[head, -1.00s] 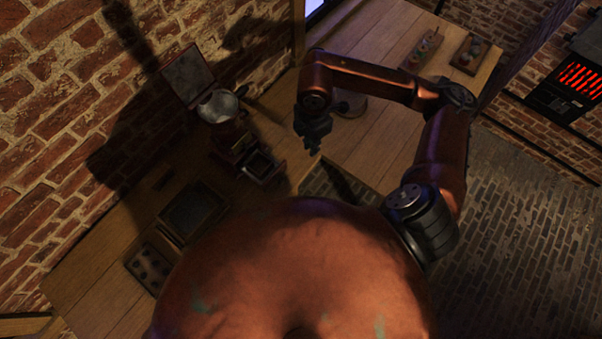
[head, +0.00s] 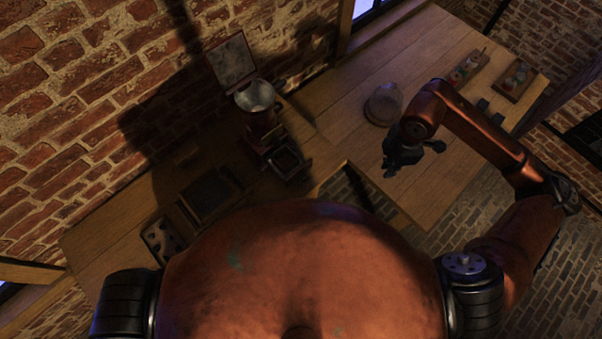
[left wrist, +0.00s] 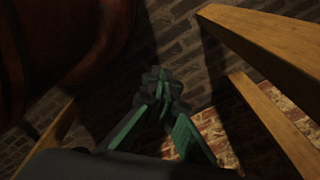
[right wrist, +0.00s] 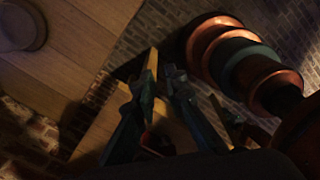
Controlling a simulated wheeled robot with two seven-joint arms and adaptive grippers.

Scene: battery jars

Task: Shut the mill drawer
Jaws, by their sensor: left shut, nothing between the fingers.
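The mill (head: 262,120) stands on the wooden bench by the brick wall, with a metal bowl (head: 256,95) on top. Its drawer (head: 288,160) appears pulled out at the front as a dark, square, open-topped box. My right gripper (head: 389,172) hangs to the right of the drawer, well apart from it, near the bench's inner edge. In the right wrist view its fingers (right wrist: 162,78) stand slightly apart with nothing between them. My left gripper (left wrist: 161,84) shows only in the left wrist view, shut and empty, low among wooden legs.
A raised square lid or panel (head: 231,60) stands behind the mill. A round glass dish (head: 384,104) sits on the right bench near my right arm. A dark tray (head: 209,194) and a holed block (head: 163,240) lie left.

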